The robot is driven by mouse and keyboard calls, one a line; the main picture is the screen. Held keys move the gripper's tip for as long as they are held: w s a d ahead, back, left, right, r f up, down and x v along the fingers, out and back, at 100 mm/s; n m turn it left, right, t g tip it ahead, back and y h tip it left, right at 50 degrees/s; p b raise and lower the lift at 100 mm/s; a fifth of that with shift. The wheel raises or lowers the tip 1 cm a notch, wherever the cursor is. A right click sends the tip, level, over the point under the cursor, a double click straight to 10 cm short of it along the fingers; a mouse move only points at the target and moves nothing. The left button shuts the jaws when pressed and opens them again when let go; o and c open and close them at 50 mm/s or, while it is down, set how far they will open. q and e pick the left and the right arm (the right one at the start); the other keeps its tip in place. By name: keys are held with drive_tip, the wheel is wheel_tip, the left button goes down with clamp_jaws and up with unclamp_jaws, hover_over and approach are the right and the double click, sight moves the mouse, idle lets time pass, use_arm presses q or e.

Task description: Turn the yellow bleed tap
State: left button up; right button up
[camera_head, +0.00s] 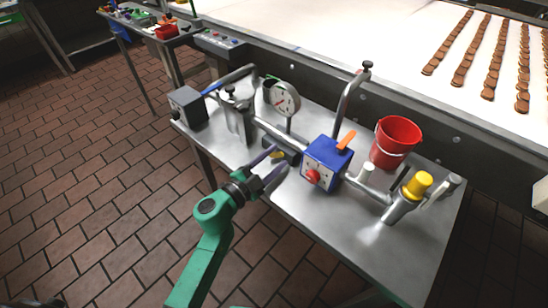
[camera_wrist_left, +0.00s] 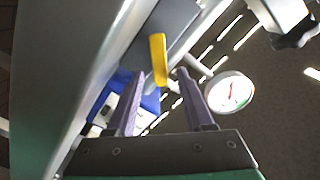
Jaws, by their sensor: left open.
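The yellow bleed tap shows as a slim yellow lever (camera_wrist_left: 158,58) in the left wrist view. Its near end lies at the gap between my fingertips, with space visible on both sides. In the head view only a small yellow bit of the tap (camera_head: 278,155) shows, by a dark block under the gauge. My left gripper (camera_head: 279,161) reaches in from the front edge of the metal table; its purple fingers are open around or just short of the tap. They also show in the left wrist view (camera_wrist_left: 160,82). My right gripper is not in view.
A round gauge (camera_head: 285,99) stands just behind the tap. A blue box (camera_head: 326,163) with a red knob and orange lever is close on the right. A grey pipe runs behind. A red bucket (camera_head: 396,142) and yellow-capped fitting (camera_head: 417,185) are further right. Front right tabletop is clear.

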use_arm(q)
clamp_jaws()
drive_tip(key=shift+f, duration=0.1)
drive_tip(key=shift+s+d+f+m+b, duration=0.1)
drive_tip(key=shift+f+m+b, duration=0.3)
drive_tip(key=shift+m, duration=0.45)
drive_tip(key=shift+s+d+f+m+b, duration=0.1)
drive_tip(key=shift+f+m+b, duration=0.05)
drive_tip(key=shift+m+b, duration=0.6)
drive_tip(key=shift+d+f+m+b, duration=0.15)
drive_tip(key=shift+m+b, duration=0.15)
drive_tip(key=shift+m, duration=0.35)
drive_tip(key=shift+a+f+m+b, duration=0.1)
drive_tip(key=shift+f+m+b, duration=0.1)
drive_tip(key=shift+m+b, duration=0.3)
drive_tip(key=shift+d+f+m+b, duration=0.1)
drive_tip(key=shift+f+m+b, duration=0.05)
drive_tip(key=shift+m, duration=0.6)
unclamp_jaws()
drive_tip(key=shift+s, duration=0.1)
